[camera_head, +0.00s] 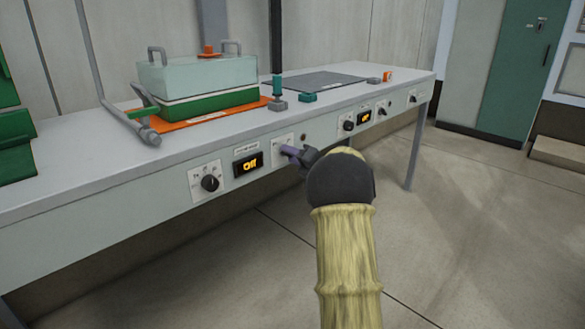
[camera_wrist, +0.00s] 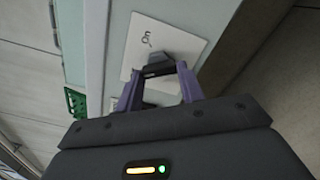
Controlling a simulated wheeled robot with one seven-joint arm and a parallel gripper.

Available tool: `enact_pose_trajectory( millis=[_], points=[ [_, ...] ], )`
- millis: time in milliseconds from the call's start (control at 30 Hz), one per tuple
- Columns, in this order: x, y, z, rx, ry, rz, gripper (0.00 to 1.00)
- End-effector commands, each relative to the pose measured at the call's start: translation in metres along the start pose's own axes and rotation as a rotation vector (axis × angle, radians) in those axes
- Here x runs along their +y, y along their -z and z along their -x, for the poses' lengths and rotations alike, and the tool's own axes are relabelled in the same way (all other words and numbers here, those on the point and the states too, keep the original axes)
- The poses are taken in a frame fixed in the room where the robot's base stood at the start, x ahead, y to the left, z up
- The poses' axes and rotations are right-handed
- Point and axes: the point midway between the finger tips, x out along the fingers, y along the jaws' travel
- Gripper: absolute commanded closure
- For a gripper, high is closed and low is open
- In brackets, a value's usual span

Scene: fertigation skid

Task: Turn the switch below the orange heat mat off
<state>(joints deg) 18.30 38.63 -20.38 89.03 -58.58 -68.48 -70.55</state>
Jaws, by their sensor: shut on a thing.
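In the wrist view, my gripper's purple fingers (camera_wrist: 160,84) are shut on the dark switch knob (camera_wrist: 163,67). The plate (camera_wrist: 135,64) bears the word "On" by the knob. The knob's exact setting is hard to tell.
Further right, a dark mat (camera_head: 315,82) lies on the bench, with another lit display (camera_head: 365,117) and knobs on the front below it. The floor (camera_head: 480,210) in front and to the right is clear.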

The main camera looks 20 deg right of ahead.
Motion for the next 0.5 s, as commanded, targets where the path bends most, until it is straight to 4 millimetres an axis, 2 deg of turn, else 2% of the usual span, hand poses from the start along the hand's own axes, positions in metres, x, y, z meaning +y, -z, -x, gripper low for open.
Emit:
enact_pose_trajectory(
  millis=[33, 300, 500],
  points=[
    [-0.0071, 0.0027, 0.0013, -0.001, 0.005, 0.037, 0.85],
    [-0.0057, 0.0011, 0.0012, 0.0, 0.007, 0.184, 0.85],
    [-0.0042, 0.0001, 0.0014, 0.001, 0.006, 0.227, 0.85]
  ],
)
